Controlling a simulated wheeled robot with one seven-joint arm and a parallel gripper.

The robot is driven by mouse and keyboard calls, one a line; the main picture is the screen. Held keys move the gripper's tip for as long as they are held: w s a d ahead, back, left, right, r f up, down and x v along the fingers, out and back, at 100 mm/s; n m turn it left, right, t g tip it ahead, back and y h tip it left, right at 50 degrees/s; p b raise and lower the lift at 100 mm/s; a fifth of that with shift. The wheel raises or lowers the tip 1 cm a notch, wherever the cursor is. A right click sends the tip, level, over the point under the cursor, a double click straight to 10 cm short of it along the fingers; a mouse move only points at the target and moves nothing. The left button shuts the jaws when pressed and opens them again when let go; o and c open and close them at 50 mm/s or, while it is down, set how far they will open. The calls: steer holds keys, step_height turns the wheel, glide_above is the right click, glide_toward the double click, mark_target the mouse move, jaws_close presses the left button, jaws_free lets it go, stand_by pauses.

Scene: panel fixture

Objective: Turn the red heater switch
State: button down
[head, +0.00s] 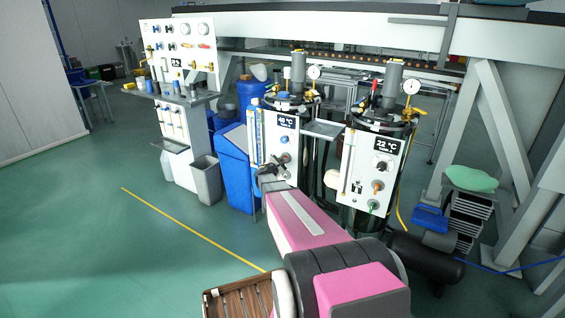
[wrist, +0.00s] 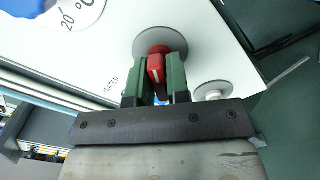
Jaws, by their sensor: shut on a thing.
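In the head view my gripper (head: 268,180) is at the front of the left tank's white panel (head: 284,135), which has a "40 °C" display (head: 287,121). The switch is hidden behind my gripper there.
A second tank panel (head: 373,170) reading "22 °C" stands to the right. A blue bin (head: 236,170) stands left of my arm.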

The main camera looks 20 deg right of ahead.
steer(key=n, duration=0.3)
steer(key=shift+n, duration=2.2)
steer(key=c, duration=1.2)
jaws_free()
steer(key=shift+o, duration=0.2)
steer(key=v, duration=1.1)
